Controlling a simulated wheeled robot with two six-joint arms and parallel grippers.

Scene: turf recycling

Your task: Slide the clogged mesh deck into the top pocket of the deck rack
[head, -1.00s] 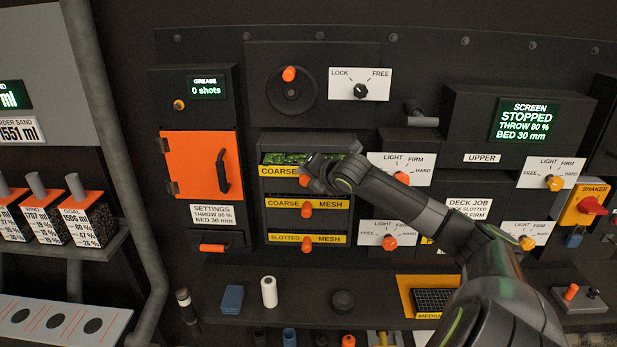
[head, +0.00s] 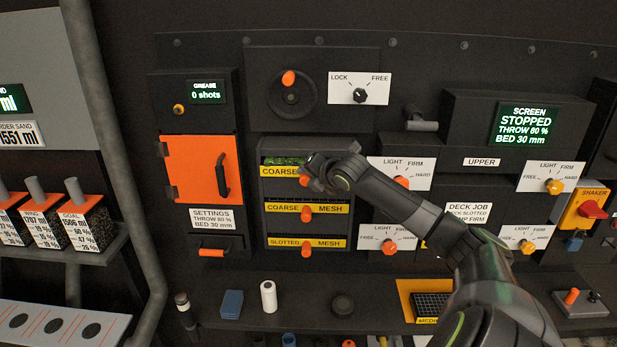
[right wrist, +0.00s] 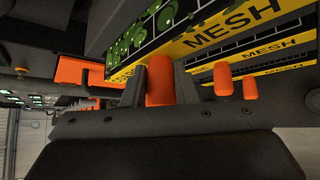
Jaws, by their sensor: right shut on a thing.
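The clogged mesh deck (head: 284,160) has green clumps on its mesh and a yellow COARSE MESH front label. It lies in the top opening of the dark deck rack (head: 262,190), partly inside, with its front standing out. My right gripper (head: 308,174) is shut on the deck's orange knob and covers part of the label. In the right wrist view the knob (right wrist: 160,82) sits between the two fingers, and the deck's label (right wrist: 215,38) stands nearer the camera than the labels of the other decks. How deep the deck sits is hidden. My left gripper is out of view.
A middle COARSE MESH deck (head: 333,209) and a bottom SLOTTED MESH deck (head: 330,243) sit in the rack below. Clamp dials (head: 402,182) stand close on the right, behind my arm. An orange door (head: 198,168) is left. A shelf with small items (head: 268,296) runs below.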

